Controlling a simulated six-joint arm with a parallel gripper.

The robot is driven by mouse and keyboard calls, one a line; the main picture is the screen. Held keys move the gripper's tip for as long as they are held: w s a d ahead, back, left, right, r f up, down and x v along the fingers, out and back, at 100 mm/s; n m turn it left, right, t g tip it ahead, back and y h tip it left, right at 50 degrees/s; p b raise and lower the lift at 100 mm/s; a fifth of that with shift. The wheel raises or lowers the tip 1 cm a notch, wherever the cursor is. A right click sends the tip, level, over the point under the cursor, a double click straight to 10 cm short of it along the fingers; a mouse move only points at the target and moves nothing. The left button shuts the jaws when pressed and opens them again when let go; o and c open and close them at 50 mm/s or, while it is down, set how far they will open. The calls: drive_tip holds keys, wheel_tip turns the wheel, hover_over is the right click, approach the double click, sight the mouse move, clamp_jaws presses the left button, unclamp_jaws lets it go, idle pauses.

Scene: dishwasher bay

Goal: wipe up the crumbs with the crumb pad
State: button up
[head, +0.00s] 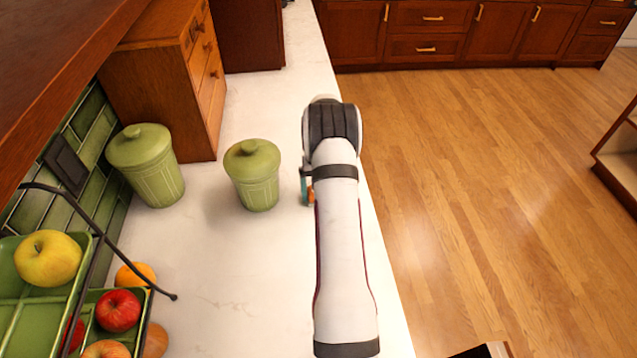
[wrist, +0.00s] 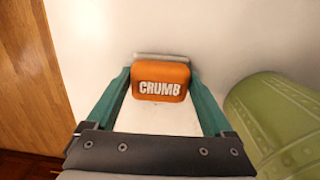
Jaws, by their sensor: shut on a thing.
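The crumb pad (wrist: 161,82) is an orange block with "CRUMB" in white letters, held between the teal fingers of my gripper (wrist: 160,88) in the wrist view. A pale grey strip shows along its far edge. In the head view my arm hides most of the gripper; only a bit of teal finger and a small orange part of the pad (head: 311,195) show at the arm's left side, over the white counter (head: 240,285). I cannot make out any crumbs in either view. I cannot tell whether the pad touches the counter.
A green lidded canister (head: 253,178) stands just left of my gripper, and appears at lower right in the wrist view (wrist: 285,125). Another canister (head: 147,165) stands by the wall. A fruit rack (head: 92,297) is at front left. The counter's right edge drops to the wooden floor (head: 480,190).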

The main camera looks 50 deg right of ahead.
drive_tip(key=shift+s+a, duration=1.15)
drive_tip(key=shift+w+a, duration=0.2)
drive_tip(key=shift+a, duration=0.05)
drive_tip(key=shift+w+d, duration=3.75)
drive_tip(key=shift+d, duration=0.1)
drive_tip(key=shift+s+a, duration=3.75)
wheel_tip(320, 180, up, 8)
drive_tip(key=shift+r, duration=0.1)
